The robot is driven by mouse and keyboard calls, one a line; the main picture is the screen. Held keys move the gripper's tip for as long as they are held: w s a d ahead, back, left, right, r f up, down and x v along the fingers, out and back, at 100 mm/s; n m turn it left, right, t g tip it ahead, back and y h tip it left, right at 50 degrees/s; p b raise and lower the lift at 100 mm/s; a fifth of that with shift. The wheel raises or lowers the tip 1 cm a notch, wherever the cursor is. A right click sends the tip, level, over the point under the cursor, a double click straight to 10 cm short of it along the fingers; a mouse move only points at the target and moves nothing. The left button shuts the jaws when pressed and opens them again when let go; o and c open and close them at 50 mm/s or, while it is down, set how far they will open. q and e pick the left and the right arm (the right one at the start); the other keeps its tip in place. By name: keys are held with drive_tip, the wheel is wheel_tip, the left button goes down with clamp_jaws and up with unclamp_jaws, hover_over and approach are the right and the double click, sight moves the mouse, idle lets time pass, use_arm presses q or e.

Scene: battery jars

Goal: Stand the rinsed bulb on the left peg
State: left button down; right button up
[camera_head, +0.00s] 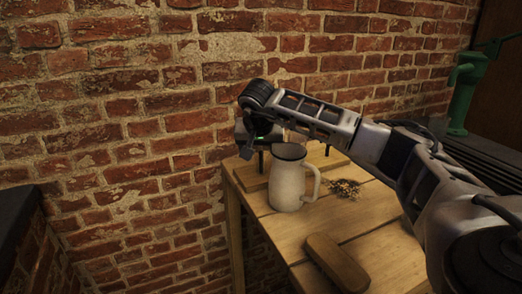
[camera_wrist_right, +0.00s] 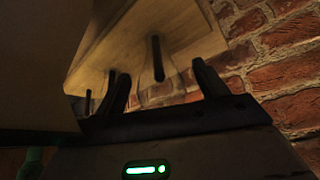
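My right gripper (camera_wrist_right: 162,80) is over the back of the table, low beside the brick wall; it also shows in the head view (camera_head: 258,138). A faint, clear glass shape, apparently the bulb (camera_wrist_right: 172,92), lies between its two fingers, which appear closed on its sides; finger contact is hard to see. The wooden peg board (camera_wrist_right: 185,25) carries dark pegs. One peg (camera_wrist_right: 157,58) lines up with the glass; I cannot tell whether it is inside or behind. Other pegs (camera_wrist_right: 88,102) show to the left. My left gripper is out of view.
A pale jug (camera_head: 288,185) with a handle stands on the wooden table (camera_head: 385,215), close to the peg board and my right arm. Dry crumbs (camera_head: 345,188) lie right of it. A wooden block (camera_head: 337,262) lies in front. A green pump (camera_head: 465,85) stands at right.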

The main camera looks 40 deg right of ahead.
use_arm(q)
drive_tip(key=shift+p, duration=0.45)
use_arm(e)
drive_tip(key=v, duration=1.6)
drive_tip(key=shift+s, duration=0.1)
